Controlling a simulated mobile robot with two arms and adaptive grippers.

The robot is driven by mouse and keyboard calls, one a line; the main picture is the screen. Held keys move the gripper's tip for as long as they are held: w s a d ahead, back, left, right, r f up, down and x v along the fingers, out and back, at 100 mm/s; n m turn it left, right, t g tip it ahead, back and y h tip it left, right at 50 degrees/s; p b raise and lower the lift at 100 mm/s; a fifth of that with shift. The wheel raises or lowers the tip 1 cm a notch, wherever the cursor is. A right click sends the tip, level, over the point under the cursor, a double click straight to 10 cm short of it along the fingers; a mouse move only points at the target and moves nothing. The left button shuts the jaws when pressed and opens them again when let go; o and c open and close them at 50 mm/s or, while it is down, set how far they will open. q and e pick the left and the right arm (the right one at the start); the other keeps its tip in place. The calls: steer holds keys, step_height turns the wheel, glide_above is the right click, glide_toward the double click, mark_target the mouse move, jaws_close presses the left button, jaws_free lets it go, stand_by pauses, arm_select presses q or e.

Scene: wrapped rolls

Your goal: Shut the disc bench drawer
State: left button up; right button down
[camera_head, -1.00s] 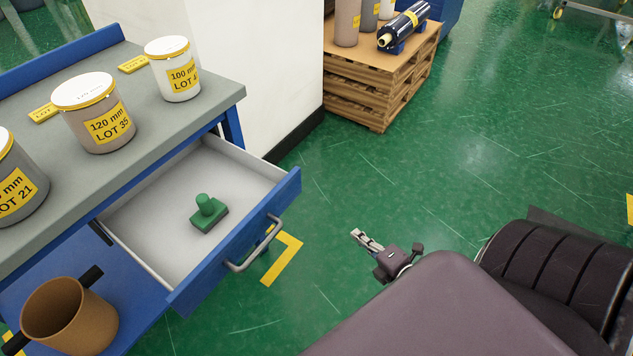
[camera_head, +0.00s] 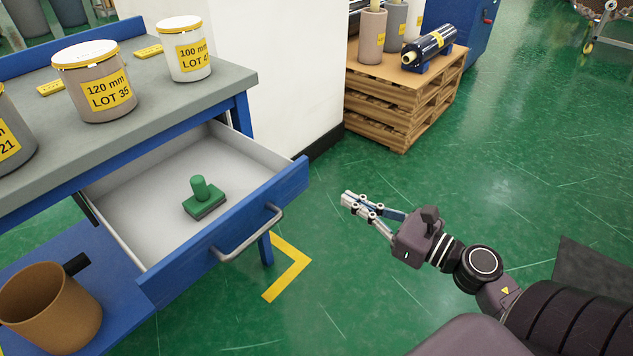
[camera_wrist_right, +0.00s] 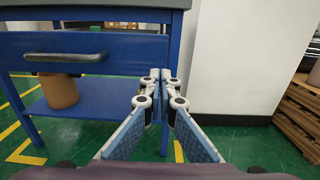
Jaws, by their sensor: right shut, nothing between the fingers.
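The disc bench (camera_head: 228,84) stands at the left of the head view, with a grey top and blue frame. Its drawer (camera_head: 290,185) is pulled open, with a blue front and a silver bar handle (camera_head: 250,236). A green knobbed block (camera_head: 203,200) lies inside it. My right gripper (camera_head: 347,199) is shut and empty, to the right of the drawer front and apart from it. In the right wrist view, the gripper (camera_wrist_right: 160,78) points ahead near the right end of the drawer front (camera_wrist_right: 125,50); the handle (camera_wrist_right: 65,57) is left of the fingers. My left gripper is out of view.
Labelled tubs (camera_head: 95,85) stand on the bench top. A brown bin (camera_head: 50,310) sits on the lower shelf. A white pillar (camera_head: 290,70) and a pallet stack (camera_head: 400,110) are behind.

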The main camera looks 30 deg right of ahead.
mark_target(305, 176)
steer(key=p+x, duration=0.1)
steer(key=x, duration=0.8)
steer(key=shift+w, duration=0.2)
steer(key=shift+w+a+f, duration=0.1)
steer(key=shift+w+a, duration=0.05)
steer(key=shift+w, duration=0.15)
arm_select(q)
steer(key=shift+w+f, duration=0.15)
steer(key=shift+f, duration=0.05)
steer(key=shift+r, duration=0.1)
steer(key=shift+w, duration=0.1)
